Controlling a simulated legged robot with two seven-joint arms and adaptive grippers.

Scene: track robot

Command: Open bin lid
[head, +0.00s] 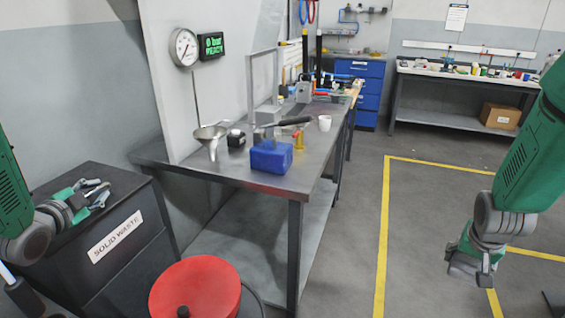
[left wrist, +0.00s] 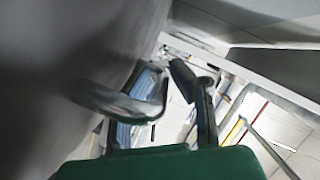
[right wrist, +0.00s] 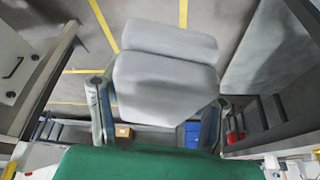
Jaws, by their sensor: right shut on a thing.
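A dark bin (head: 125,240) labelled SOLID WASTE stands at the left in the head view, with a flat dark top. A round red lid-like thing (head: 205,277) with a black knob is at the bottom, in front of the bench; its lower part is cut off. My left gripper (head: 98,192) is over the dark bin's top, open and empty; whether it touches cannot be told. Its spread fingers (left wrist: 168,82) show in the left wrist view. My right gripper (head: 470,266) hangs at the right, away from both bins. It is shut on a pale grey block (right wrist: 165,85).
A metal bench (head: 225,178) holds a blue box (head: 271,157), a funnel (head: 210,135), a white cup (head: 325,123) and a stand. A second bench (head: 460,120) and blue drawers (head: 368,98) stand at the back. Floor with yellow lines (head: 384,215) is clear in the middle.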

